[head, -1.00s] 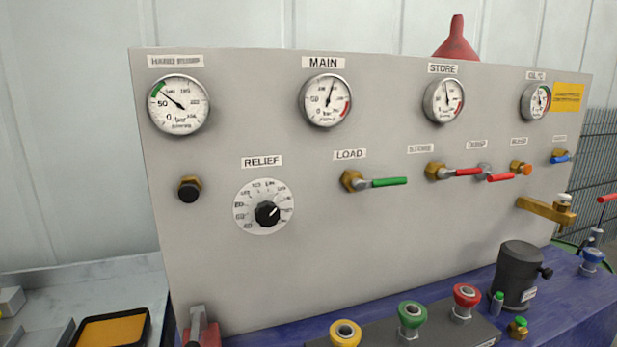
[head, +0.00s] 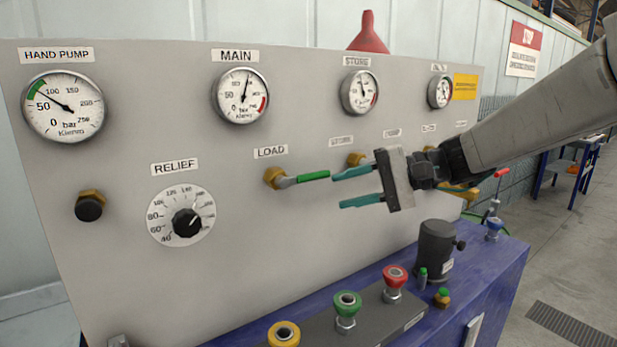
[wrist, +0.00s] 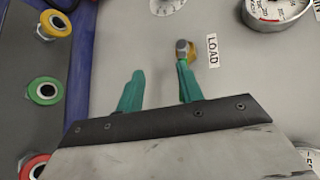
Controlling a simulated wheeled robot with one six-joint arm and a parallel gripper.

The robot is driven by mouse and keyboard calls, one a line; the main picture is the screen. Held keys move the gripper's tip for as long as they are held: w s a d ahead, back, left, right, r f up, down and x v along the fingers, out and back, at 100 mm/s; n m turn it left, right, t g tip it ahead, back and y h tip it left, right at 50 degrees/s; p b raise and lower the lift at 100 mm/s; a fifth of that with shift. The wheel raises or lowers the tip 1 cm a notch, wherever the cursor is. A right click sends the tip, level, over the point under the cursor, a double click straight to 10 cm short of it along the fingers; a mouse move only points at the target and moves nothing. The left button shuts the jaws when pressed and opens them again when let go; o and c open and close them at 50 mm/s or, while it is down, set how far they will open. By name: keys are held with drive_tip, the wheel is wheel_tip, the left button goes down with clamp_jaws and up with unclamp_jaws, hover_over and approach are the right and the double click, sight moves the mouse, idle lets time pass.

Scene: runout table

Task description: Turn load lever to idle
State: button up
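The load lever (head: 314,176) has a green handle and a grey stem on a brass valve body (head: 275,178), under the LOAD label (head: 271,152). Its handle points right, nearly level. My gripper (head: 338,191) has two teal fingers, spread apart with nothing between them, just right of the handle's end. In the head view the upper finger is about level with the handle and the lower one is below it. In the wrist view my gripper (wrist: 160,70) has its right finger overlapping the handle, hiding most of it; the grey stem (wrist: 182,47) shows beyond. I cannot tell whether they touch.
My forearm hides part of the panel's right side, including other valves. The RELIEF dial (head: 181,215) is lower left of the lever. The panel under the lever is clear.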

sight(323, 175)
drive_tip(key=shift+m+t+y, duration=0.5)
drive_tip(key=shift+t+y, duration=0.1)
drive_tip(key=shift+y, duration=0.2)
drive_tip(key=w, duration=0.3)
drive_tip(key=w+r, duration=0.1)
drive_tip(key=w, duration=0.1)
drive_tip(key=shift+w+a, duration=0.25)
drive_tip(key=x, duration=0.7)
drive_tip(key=shift+w+a, duration=0.1)
drive_tip(key=shift+a, duration=0.15)
clamp_jaws()
